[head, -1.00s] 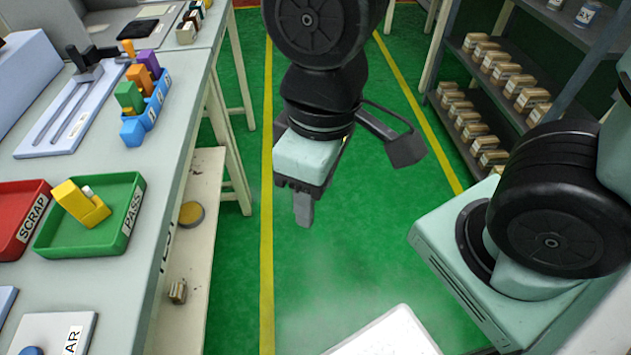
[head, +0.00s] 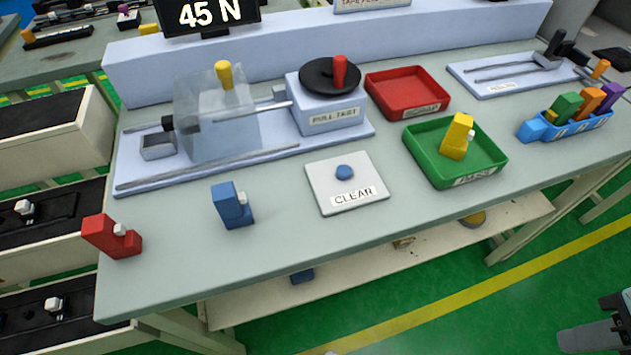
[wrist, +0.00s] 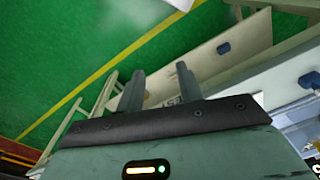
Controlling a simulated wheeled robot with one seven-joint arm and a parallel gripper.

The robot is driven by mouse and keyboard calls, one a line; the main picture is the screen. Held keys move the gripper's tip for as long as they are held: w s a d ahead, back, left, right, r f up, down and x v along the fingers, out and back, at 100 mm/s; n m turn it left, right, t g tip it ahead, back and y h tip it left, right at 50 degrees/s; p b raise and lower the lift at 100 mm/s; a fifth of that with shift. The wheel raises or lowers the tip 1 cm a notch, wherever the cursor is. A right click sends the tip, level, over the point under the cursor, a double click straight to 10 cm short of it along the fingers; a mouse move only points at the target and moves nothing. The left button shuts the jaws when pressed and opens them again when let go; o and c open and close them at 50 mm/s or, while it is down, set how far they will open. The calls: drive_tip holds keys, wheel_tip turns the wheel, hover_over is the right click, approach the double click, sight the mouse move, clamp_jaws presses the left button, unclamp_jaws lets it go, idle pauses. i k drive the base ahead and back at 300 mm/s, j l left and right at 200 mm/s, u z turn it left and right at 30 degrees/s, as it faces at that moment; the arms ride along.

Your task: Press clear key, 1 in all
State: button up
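The clear key is a round blue button (head: 345,172) on a white plate (head: 322,195) labelled CLEAR, lying near the front edge of the grey-green bench. Nothing covers it. My gripper (head: 590,338) shows only in part at the lower right corner of the head view, far to the right of the plate and off the bench. In the wrist view my gripper (wrist: 158,85) has two fingers standing apart with nothing between them. The clear key cannot be made out in the wrist view.
A blue clip (head: 232,205) and a red clip (head: 110,238) stand left of the plate. The pull-test rig (head: 330,118) is behind it, its display reading 45 N. A green PASS tray (head: 418,153) with a yellow clip is to the right, a red SCRAP tray (head: 385,80) behind that.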

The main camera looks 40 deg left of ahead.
sight(344, 172)
drive_tip(key=l+u, duration=0.1)
drive_tip(key=u, duration=1.35)
